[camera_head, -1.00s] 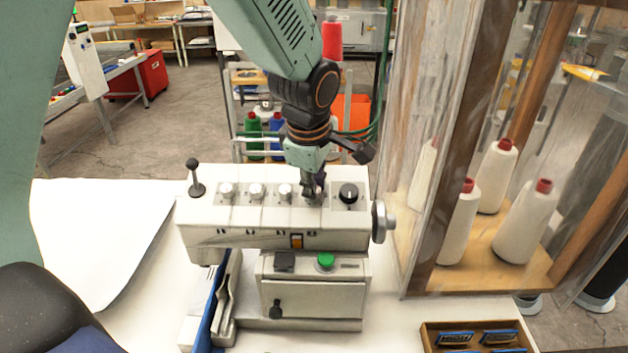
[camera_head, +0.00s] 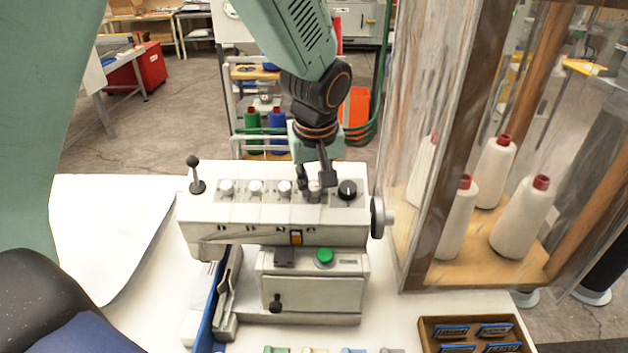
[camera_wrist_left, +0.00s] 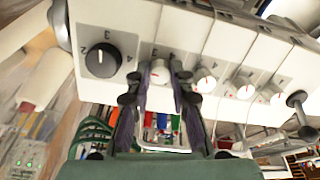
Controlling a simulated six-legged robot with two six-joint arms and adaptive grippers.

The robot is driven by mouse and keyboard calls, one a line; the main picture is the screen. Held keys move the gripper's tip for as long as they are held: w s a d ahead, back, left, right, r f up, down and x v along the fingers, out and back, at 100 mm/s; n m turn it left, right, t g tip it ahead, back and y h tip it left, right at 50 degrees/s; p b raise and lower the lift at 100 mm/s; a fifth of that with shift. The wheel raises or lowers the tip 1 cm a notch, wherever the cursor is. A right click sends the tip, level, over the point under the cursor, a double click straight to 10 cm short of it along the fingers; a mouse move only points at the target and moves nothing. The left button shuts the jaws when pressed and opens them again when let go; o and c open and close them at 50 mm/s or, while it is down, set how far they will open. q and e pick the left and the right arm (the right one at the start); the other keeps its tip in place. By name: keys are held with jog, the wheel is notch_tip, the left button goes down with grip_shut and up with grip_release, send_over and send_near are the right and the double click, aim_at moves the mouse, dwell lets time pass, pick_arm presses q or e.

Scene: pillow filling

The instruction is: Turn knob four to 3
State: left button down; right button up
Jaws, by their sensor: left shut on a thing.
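The sewing machine (camera_head: 220,215) stands on the white table with a row of white knobs along its top panel. My left gripper (camera_head: 316,185) reaches down from above onto the fourth white knob (camera_head: 314,191), just left of the black knob (camera_head: 348,189). In the left wrist view the gripper (camera_wrist_left: 160,85) has its two dark fingers on either side of this white knob (camera_wrist_left: 160,74), closed on it. Its setting cannot be read clearly. The black knob also shows in the left wrist view (camera_wrist_left: 103,61), beside the fingers. My right gripper is not in view.
The other white knobs (camera_head: 285,188) lie close to the left of the gripped one. A black ball lever (camera_head: 196,175) stands at the machine's left end, a handwheel (camera_head: 378,217) at its right. A framed cabinet with thread cones (camera_head: 525,217) stands close on the right.

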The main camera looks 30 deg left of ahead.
pick_arm(q)
jog(key=m, duration=0.5)
jog(key=shift+m, duration=0.3)
jog(key=m, duration=0.4)
jog(key=shift+m+y, duration=0.4)
jog(key=shift+m, duration=0.3)
jog(key=c, duration=1.2)
grip_release()
jog(key=shift+s, duration=0.15)
jog(key=shift+d+r, duration=0.1)
